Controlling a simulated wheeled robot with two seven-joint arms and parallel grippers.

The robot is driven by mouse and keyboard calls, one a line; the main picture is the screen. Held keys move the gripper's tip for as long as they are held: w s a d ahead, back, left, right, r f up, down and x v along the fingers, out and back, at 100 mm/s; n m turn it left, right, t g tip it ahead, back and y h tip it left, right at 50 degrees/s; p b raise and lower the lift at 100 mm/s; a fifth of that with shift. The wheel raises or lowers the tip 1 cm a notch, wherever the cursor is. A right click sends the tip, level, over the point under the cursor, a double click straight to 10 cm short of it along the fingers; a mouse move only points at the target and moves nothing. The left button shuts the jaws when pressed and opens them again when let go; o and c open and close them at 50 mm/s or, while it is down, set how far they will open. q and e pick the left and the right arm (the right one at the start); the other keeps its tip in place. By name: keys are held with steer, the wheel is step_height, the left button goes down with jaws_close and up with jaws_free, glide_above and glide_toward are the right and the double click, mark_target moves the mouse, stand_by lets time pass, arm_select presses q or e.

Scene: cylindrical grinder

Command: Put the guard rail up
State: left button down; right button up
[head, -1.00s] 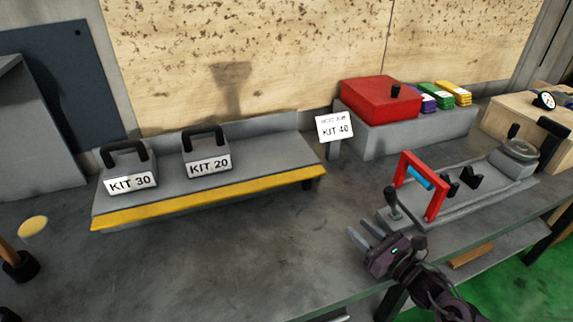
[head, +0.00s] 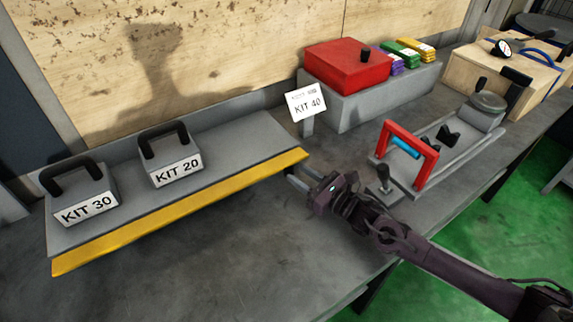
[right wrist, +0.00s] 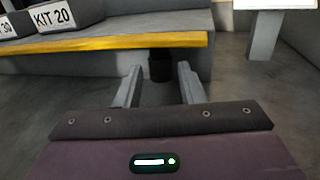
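A yellow rail (head: 190,210) runs along the front edge of a low grey shelf (head: 235,145) and slopes outward and down. In the right wrist view the rail (right wrist: 110,42) crosses the upper part. A short black cylinder (right wrist: 160,68) shows under the rail's right end; it looks like a knob or handle. My right gripper (head: 296,177) is at the rail's right end. Its two fingers (right wrist: 160,80) are apart, with the black cylinder seen between or just beyond them; contact cannot be told. My left gripper is not in view.
Two black-handled blocks, KIT 30 (head: 85,205) and KIT 20 (head: 172,165), stand on the shelf. A KIT 40 sign (head: 306,103) stands beside it. A red box (head: 347,66) and a fixture with a red frame (head: 428,165) are to the right. The bench front is clear.

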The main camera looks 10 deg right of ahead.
mark_target(293, 170)
steer(key=x, duration=0.5)
steer(key=shift+d, duration=0.1)
steer(key=shift+c, duration=0.2)
